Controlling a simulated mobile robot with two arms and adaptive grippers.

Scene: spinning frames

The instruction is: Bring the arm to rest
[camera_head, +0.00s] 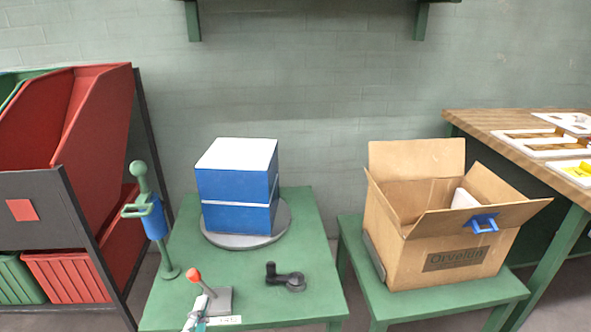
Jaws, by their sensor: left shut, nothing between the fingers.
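My left gripper (201,304) shows at the bottom edge of the head view, small and partly cut off. Its fingers are shut with nothing between them. It is in front of the green table's near part, close to a lever with a red knob (193,275) on a grey base; I cannot tell whether they touch. My right gripper is not in view.
A blue box with a white top (238,155) stands on a grey round plate (286,224) on the green table (315,262). A black crank (286,281) lies nearby. A green post (140,172) stands left. An open carton (410,262) and red bins (100,110) flank the table.

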